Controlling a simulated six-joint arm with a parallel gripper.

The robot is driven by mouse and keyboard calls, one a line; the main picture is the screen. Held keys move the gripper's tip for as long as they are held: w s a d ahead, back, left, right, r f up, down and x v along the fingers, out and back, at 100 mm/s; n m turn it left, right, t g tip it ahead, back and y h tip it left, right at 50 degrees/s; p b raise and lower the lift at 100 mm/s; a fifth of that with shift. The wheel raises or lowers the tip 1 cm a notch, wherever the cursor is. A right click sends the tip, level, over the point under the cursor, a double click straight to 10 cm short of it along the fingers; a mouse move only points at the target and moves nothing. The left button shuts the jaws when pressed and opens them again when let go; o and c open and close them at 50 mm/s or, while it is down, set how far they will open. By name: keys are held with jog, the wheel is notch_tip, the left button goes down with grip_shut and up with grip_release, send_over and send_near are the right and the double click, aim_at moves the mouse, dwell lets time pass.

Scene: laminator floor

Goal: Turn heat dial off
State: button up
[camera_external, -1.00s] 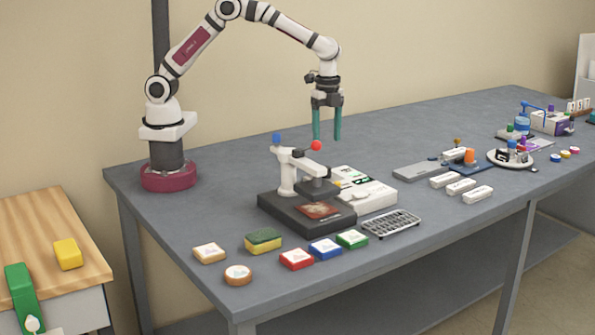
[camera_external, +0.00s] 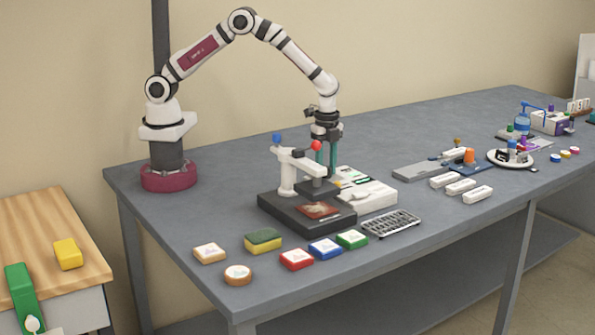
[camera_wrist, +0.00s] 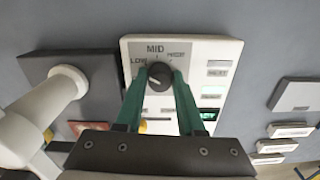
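The heat dial (camera_wrist: 160,76) is a round black knob on a white control panel (camera_wrist: 213,47), which also shows in the external view (camera_external: 378,198). LOW and MID are printed around the dial, with a third label to the right that is hard to read. A small pale mark shows on the knob; I cannot tell exactly where it points. My gripper (camera_wrist: 160,80) is open above the panel, one teal finger on each side of the dial. I cannot tell whether they touch it. In the external view my gripper (camera_external: 327,174) points straight down, partly behind the press; the dial is hidden there.
A press with a white arm (camera_external: 287,178) and red knob (camera_external: 316,146) stands close beside my gripper on a dark base (camera_external: 278,212). A keypad (camera_external: 391,223) and several coloured blocks lie in front. A grey plate (camera_external: 420,171) lies right of the panel.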

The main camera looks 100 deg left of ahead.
grip_shut()
jog(key=shift+n, duration=0.4)
jog(key=n, duration=0.4)
jog(key=shift+n, duration=2.5)
jog(key=o, duration=0.7)
grip_release()
jog(key=shift+c, duration=0.2)
